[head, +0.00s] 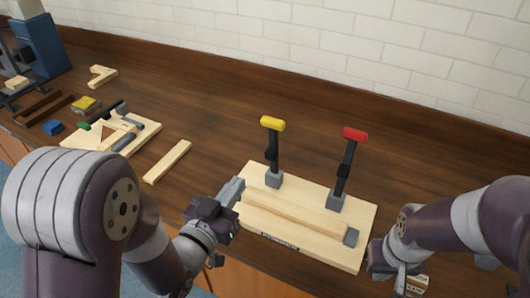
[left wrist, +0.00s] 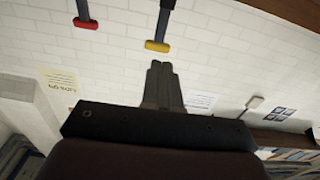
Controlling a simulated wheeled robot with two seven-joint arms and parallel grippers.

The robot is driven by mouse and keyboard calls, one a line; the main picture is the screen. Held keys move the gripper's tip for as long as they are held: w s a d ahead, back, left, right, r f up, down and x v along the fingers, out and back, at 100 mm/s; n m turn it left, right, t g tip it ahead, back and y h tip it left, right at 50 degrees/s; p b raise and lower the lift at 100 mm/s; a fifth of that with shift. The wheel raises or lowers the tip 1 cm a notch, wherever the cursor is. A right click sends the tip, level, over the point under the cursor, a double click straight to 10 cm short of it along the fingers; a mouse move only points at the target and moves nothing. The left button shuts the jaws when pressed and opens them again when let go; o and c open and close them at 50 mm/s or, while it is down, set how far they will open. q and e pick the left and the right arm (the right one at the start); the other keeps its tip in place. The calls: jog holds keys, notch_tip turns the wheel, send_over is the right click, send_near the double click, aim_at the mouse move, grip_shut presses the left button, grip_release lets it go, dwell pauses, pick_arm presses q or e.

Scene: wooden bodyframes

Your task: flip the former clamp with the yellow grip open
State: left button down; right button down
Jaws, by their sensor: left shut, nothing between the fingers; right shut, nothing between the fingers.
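The clamp with the yellow grip (head: 273,124) stands upright on the wooden former board (head: 318,253), its black lever (head: 273,150) pointing up from a grey base. The clamp with the red grip (head: 355,134) stands to its right, its lever also up and leaning slightly. My left gripper (head: 234,190) is shut and empty at the board's left edge, lower and to the left of the yellow grip. In the left wrist view, the shut fingers (left wrist: 163,85) show below the yellow grip (left wrist: 157,46), apart from it, with the red grip (left wrist: 86,24) further left. My right gripper (head: 385,275) is at the board's right end, partly hidden.
A wooden strip (head: 312,213) lies along the board beside a grey block (head: 351,237). A loose strip (head: 167,161) and a second fixture board (head: 143,130) lie to the left. The tabletop behind the clamps is clear up to the tiled wall.

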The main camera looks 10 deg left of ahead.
pick_arm(q)
jog(key=r, duration=0.2)
jog(key=p, duration=0.4)
send_near(271, 127)
jog(key=shift+t, duration=0.4)
jog(key=x, duration=0.6)
jog(key=shift+f, duration=0.3)
jog(key=shift+w+d+f, duration=0.1)
jog(key=shift+w+d, duration=0.1)
jog(key=shift+w, duration=0.25)
